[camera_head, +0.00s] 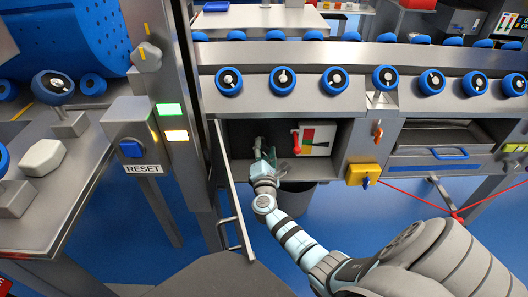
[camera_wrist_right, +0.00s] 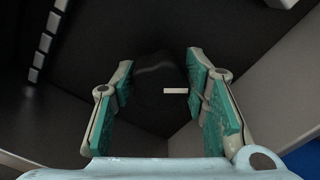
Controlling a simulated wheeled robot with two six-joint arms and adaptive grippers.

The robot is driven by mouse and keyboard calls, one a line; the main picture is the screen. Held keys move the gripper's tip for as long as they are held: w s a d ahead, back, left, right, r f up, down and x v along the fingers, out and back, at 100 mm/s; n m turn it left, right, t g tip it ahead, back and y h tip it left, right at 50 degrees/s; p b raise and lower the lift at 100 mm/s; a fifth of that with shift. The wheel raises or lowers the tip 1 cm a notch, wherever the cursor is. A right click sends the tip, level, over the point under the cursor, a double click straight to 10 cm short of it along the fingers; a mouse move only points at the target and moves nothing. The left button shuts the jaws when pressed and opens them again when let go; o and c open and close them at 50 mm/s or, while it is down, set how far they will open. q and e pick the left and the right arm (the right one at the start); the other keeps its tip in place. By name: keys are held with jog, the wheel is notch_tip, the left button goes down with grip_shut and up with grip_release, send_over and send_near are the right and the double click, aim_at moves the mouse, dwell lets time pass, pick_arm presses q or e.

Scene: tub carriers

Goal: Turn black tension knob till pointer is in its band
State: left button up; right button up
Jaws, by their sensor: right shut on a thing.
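The black tension knob (camera_wrist_right: 155,88) shows dark and round in the right wrist view, with a short white mark on its face. My right gripper (camera_wrist_right: 160,95) has its green-padded fingers on either side of the knob and is shut on it. In the head view my right gripper (camera_head: 265,160) reaches into the dark open compartment, and the knob cannot be made out there. A white gauge plate (camera_head: 322,148) with red, dark and green areas is at the right of the compartment. Its pointer is too small to read for certain. My left gripper is out of view.
An open door (camera_head: 232,190) with a handle stands left of the compartment. Blue rollers (camera_head: 283,79) line the rail above. A RESET post (camera_head: 133,149) is at the left.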

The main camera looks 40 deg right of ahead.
jog(key=m, duration=0.2)
jog(key=shift+s+f+m, duration=0.1)
jog(key=shift+f+m, duration=0.15)
jog(key=shift+m, duration=0.15)
jog(key=shift+f+m, duration=0.15)
jog(key=shift+m, duration=1.85)
jog(key=o, duration=1.1)
jog(key=shift+s, duration=0.1)
jog(key=shift+o, duration=0.2)
jog(key=shift+r, duration=0.2)
